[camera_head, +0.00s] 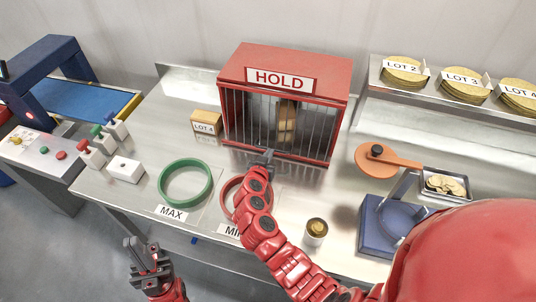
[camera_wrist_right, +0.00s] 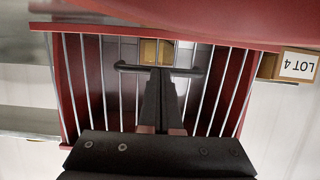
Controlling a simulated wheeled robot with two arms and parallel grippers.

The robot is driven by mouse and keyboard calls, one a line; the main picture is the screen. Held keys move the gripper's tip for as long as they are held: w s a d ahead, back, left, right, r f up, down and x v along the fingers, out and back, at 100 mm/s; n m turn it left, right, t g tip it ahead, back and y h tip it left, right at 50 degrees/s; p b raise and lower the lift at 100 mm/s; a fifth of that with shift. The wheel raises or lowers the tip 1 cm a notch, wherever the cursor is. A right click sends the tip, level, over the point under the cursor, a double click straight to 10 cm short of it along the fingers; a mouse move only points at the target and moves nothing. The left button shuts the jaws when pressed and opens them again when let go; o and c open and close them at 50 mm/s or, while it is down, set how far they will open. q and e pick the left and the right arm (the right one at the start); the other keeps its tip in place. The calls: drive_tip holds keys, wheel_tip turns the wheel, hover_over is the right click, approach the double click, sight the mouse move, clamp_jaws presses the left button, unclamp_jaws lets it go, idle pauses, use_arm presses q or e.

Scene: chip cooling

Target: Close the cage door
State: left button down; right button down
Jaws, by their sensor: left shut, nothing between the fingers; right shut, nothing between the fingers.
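The red cage (camera_head: 335,95) with a HOLD sign stands at the back middle of the table. Its barred front (camera_head: 240,120) faces me, and a tan package (camera_head: 287,122) shows behind the bars. I cannot tell whether the door sits fully flush. My right gripper (camera_head: 262,158) is shut and empty, low at the cage front. In the right wrist view its fingertips (camera_wrist_right: 160,78) are at a dark crossbar handle (camera_wrist_right: 130,68) before the bars (camera_wrist_right: 103,75); contact is unclear. My left gripper (camera_head: 145,250) is shut and empty, in front of the table's near edge.
A LOT 4 box (camera_head: 206,122) stands left of the cage. A green MAX ring (camera_head: 185,162) and a red ring (camera_head: 229,193) lie in front. A small cup (camera_head: 316,230), an orange paddle-like tool (camera_head: 372,162) and a blue device (camera_head: 370,235) are to the right.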

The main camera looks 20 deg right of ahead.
sight(274, 145)
drive_tip(key=w+d+f+b, duration=0.1)
drive_tip(key=b, duration=0.4)
drive_tip(key=w+f+t+b, duration=0.1)
drive_tip(key=b, duration=0.3)
drive_tip(key=shift+w+d+h+b, duration=0.2)
drive_tip(key=shift+d+h+b, duration=0.1)
drive_tip(key=shift+d+b, duration=0.05)
drive_tip(key=shift+w+d+r, duration=0.1)
drive_tip(key=shift+r, duration=0.3)
drive_tip(key=shift+r, duration=0.1)
